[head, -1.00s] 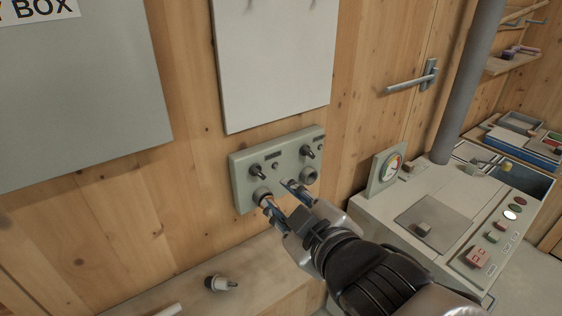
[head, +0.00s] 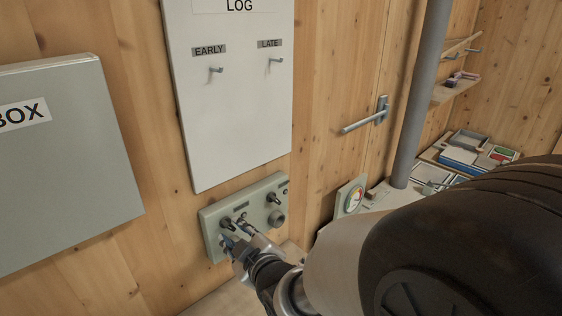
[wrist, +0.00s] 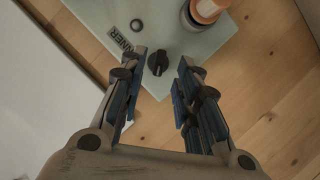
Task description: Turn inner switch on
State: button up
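A pale green switch panel (head: 207,214) is fixed to the wooden wall below the white log board. It has two dark switch knobs on its upper part, a left knob (head: 226,222) and a right knob (head: 273,198). My gripper (head: 236,234) is at the left knob, its fingers partly hiding the panel's lower left. In the wrist view, the black knob (wrist: 158,62) sits between the tips of my open gripper (wrist: 163,58), with a gap on both sides. A partly hidden label (wrist: 121,39) ending in "NNER" is beside that knob.
A round grey fitting (head: 277,218) is at the panel's lower right. An orange-and-white cylinder (wrist: 206,10) stands out from the panel near the right finger. The log board (head: 232,120) hangs just above; a grey box (head: 70,170) is left.

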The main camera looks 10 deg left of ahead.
aim_at(231, 228)
jog(key=shift+x, duration=2)
jog(key=shift+r, duration=0.1)
jog(key=shift+c, duration=0.2)
grip_shut()
